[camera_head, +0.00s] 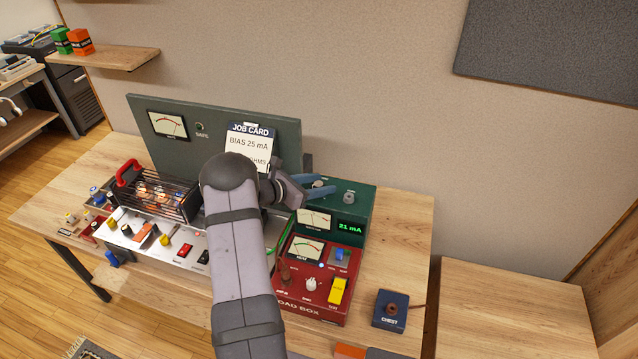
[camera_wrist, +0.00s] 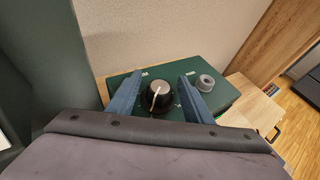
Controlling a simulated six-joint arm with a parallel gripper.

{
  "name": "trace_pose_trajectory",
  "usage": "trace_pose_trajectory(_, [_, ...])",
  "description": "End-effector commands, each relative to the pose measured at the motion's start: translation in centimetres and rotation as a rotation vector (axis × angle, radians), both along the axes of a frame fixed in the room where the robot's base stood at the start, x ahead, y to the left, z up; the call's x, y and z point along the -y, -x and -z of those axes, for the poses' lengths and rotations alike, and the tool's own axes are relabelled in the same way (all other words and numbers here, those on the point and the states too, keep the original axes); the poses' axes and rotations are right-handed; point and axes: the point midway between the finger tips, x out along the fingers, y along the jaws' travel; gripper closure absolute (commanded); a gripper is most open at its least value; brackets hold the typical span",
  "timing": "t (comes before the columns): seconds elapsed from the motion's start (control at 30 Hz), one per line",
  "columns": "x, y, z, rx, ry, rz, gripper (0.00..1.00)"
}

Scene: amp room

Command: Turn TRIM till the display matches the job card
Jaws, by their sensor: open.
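The job card (camera_head: 249,144) on the green panel reads "BIAS 25 mA"; its lower line is partly hidden by my arm. The green display (camera_head: 350,226) on the green meter box (camera_head: 361,211) reads 21 mA. My gripper (camera_head: 322,184) is open above that box's top. In the wrist view, a dark knob with a pale pointer line (camera_wrist: 155,97) sits between its two blue fingers (camera_wrist: 160,88), with gaps visible at both sides. I cannot read the knob's label. A smaller grey knob (camera_wrist: 206,82) stands right of the fingers and shows in the head view (camera_head: 349,198).
The red load box (camera_head: 318,290) stands in front of the green box, with a meter, switches and knobs. An amplifier chassis with caged tubes (camera_head: 160,192) is left of my arm. A blue box (camera_head: 390,309) sits at right; the bench right of the green box is clear.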

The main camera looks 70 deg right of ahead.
Motion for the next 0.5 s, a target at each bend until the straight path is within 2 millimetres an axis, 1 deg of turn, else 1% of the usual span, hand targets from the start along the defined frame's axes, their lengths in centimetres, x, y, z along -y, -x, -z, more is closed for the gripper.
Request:
trace_pose_trajectory(0.03, [-0.01, -0.01, 0.00, 0.000, 0.000, 0.000, 0.54])
trace_pose_trajectory(0.07, [-0.02, -0.01, -0.01, 0.000, 0.000, 0.000, 0.56])
trace_pose_trajectory(0.1, [-0.02, -0.01, -0.01, 0.000, 0.000, 0.000, 0.66])
trace_pose_trajectory(0.17, [-0.02, -0.02, -0.01, 0.000, 0.000, 0.000, 0.80])
trace_pose_trajectory(0.2, [-0.02, -0.02, -0.01, 0.000, 0.000, 0.000, 0.90])
trace_pose_trajectory(0.23, [-0.03, -0.02, -0.02, 0.000, 0.000, 0.000, 0.95])
trace_pose_trajectory(0.5, [0.11, -0.05, 0.18, -0.001, 0.006, 0.038, 0.95])
